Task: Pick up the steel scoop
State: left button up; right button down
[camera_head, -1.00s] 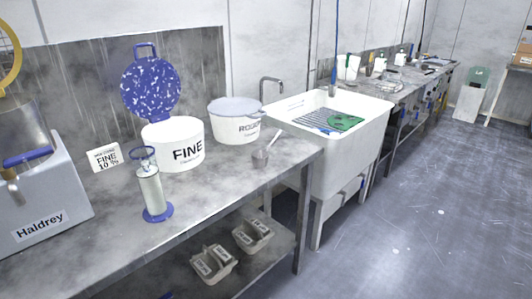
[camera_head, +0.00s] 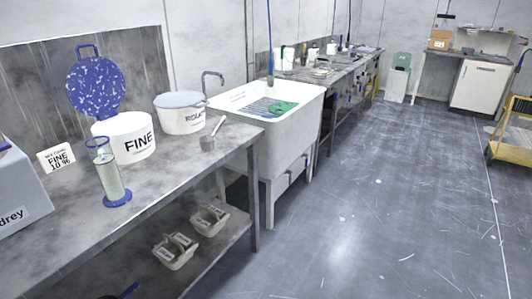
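The steel scoop (camera_head: 208,142) is a small grey metal cup with a thin handle slanting up to the right. It rests on the metal bench (camera_head: 170,180) near its right end, in front of the tub labelled ROUGH (camera_head: 183,118). Neither of my grippers can be made out in the head view. Nothing is seen touching the scoop.
The FINE tub (camera_head: 128,140) has its blue speckled lid (camera_head: 95,84) raised. A clear cylinder with a blue base (camera_head: 110,178) stands in front. A white sink (camera_head: 265,115) adjoins the bench. Trays (camera_head: 176,250) sit on the lower shelf.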

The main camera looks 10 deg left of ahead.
aim_at(215, 132)
jog(key=z, duration=0.7)
jog(key=i, duration=2.8)
jog(key=u, duration=1.8)
jog(key=i, duration=0.85)
jog(key=u, duration=0.7)
